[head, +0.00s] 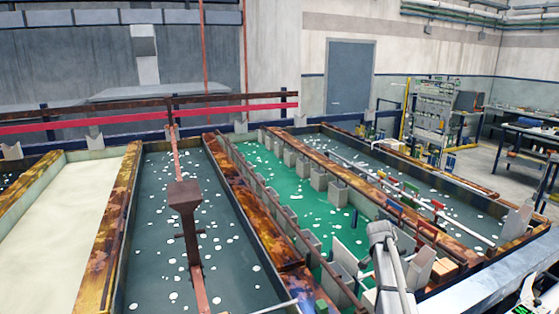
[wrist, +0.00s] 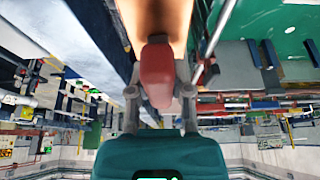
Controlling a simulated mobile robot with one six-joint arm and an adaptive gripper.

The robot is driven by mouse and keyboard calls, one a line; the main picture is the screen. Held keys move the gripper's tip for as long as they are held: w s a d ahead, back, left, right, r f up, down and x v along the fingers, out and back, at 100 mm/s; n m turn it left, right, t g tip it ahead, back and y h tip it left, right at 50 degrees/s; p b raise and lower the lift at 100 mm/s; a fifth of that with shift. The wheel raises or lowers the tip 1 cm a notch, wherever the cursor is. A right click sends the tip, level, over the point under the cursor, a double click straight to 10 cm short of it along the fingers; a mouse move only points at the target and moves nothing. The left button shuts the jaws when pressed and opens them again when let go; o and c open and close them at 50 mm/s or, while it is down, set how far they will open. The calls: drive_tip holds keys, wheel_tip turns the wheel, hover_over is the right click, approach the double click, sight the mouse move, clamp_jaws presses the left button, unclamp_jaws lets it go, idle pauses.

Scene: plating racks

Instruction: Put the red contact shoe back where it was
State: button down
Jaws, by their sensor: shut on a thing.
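The red contact shoe (wrist: 157,78) is between the two fingers of my gripper (wrist: 158,92) in the wrist view. My gripper is shut on it. The far end of the shoe lies against a brown, brightly lit bar or beam (wrist: 165,18), and I cannot tell whether they touch. In the head view my grey arm stands at the lower right, and I cannot make out the gripper or the held shoe there. Several coloured shoes, among them a green one (head: 411,187) and a red one (head: 428,233), sit along the rail between the right tanks.
A green bath (head: 315,215) with grey blocks along its edges lies left of my arm. A dark bath (head: 375,155) with white floating balls lies beyond the rail. A rusty hanging bar (head: 185,215) stands over the left bath.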

drive_tip(key=shift+r+p, duration=0.65)
drive_tip(key=shift+r, duration=0.2)
wheel_tip(320, 180, down, 7)
drive_tip(key=b, duration=0.7)
drive_tip(key=shift+f, duration=0.2)
drive_tip(key=shift+r, duration=0.2)
